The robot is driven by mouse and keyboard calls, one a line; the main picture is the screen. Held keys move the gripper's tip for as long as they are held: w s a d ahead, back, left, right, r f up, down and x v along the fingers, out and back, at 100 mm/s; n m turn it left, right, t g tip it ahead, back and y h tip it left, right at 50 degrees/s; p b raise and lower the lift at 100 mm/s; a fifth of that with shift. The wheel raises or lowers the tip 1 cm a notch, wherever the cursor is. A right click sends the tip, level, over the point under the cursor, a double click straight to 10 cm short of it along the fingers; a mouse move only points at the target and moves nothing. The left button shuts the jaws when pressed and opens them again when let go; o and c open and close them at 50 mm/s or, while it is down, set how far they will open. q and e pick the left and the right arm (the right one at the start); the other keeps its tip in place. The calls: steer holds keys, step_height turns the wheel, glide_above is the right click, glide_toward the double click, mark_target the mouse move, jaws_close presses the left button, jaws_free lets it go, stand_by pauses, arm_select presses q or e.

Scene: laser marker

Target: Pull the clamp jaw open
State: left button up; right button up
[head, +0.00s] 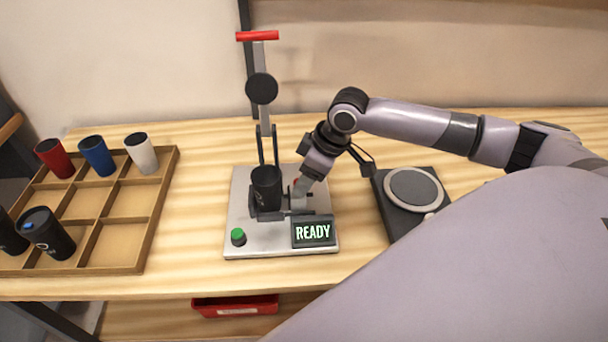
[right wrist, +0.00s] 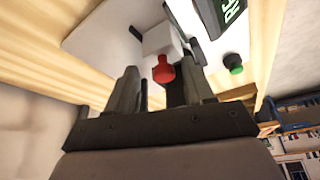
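The laser marker (head: 262,240) has a pale base plate and an upright post with a red handle bar. A black cup (head: 266,186) stands upright in its clamp. The clamp jaw's red knob (right wrist: 163,70) shows between the fingers in the right wrist view. My right gripper (head: 302,188) is at the jaw, just right of the cup, and partly hides it in the head view. In the right wrist view its fingers (right wrist: 160,88) stand apart with the knob between them; contact is not clear. My left gripper is not in view.
A READY display (head: 313,232) and a green button (head: 238,236) sit at the plate's front. A wooden compartment tray (head: 150,215) with several cups stands left. A dark device with a round plate (head: 414,188) stands right. A red bin (head: 236,306) is below the table.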

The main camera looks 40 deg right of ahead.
steer(key=shift+a, duration=0.1)
steer(key=v, duration=0.7)
stand_by(0.6)
